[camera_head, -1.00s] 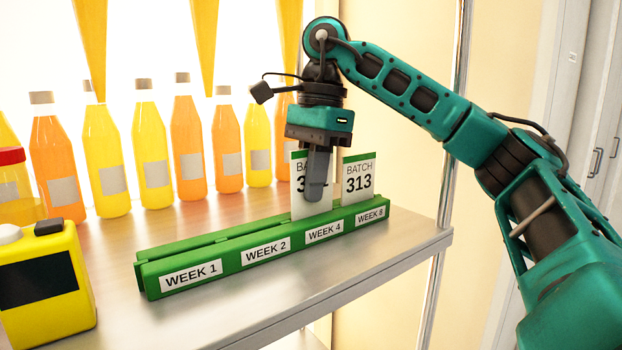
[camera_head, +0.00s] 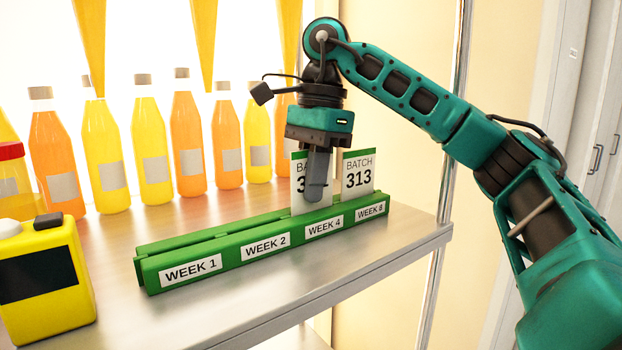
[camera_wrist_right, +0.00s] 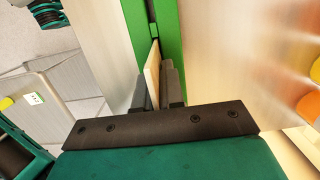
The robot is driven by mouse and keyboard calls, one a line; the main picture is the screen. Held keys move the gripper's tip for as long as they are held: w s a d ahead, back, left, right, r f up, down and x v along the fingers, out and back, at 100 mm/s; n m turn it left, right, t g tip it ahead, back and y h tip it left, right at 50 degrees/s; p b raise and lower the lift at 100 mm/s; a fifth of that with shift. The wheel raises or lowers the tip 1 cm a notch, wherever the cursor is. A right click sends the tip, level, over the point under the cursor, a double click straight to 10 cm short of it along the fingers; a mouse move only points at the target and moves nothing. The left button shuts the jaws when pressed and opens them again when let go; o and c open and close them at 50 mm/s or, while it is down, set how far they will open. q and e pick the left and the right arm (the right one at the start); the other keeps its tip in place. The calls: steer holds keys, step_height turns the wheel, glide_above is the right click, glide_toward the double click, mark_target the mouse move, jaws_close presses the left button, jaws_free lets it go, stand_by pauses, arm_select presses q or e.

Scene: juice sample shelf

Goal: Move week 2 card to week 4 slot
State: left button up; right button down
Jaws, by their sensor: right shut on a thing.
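The green rack (camera_head: 217,255) stands on the shelf with slots labelled WEEK 1, WEEK 2, WEEK 4 and WEEK 8. My right gripper (camera_head: 317,198) points down and is shut on a white batch card (camera_head: 298,184) with a green top strip, above the WEEK 4 label. The card is upright, its lower edge at the rack's groove; its seating depth is unclear. The finger hides part of its number. In the right wrist view the card (camera_wrist_right: 152,72) shows edge-on between the fingers. Another card, BATCH 313 (camera_head: 358,176), stands at WEEK 8. My left gripper is out of view.
Several orange and yellow juice bottles (camera_head: 187,145) stand behind the rack. The shelf's front edge (camera_head: 330,284) and a metal post (camera_head: 452,120) bound the right.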

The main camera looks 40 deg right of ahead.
steer(key=shift+f, duration=0.35)
steer(key=c, duration=1.2)
jaws_free()
steer(key=shift+r, duration=0.1)
steer(key=shift+o, duration=0.2)
steer(key=shift+r, duration=0.1)
steer(key=r+p, duration=0.2)
steer(key=r, duration=0.1)
steer(key=shift+d+r, duration=0.1)
steer(key=shift+d, duration=0.1)
steer(key=shift+s+d+r, duration=0.1)
steer(key=shift+d+r, duration=0.15)
steer(key=shift+r, duration=1.3)
steer(key=shift+d+r, duration=0.25)
steer(key=shift+r, duration=1.3)
steer(key=shift+s+d+r, duration=0.1)
steer(key=shift+d+r, duration=0.15)
steer(key=shift+r, duration=1.3)
steer(key=shift+w, duration=0.1)
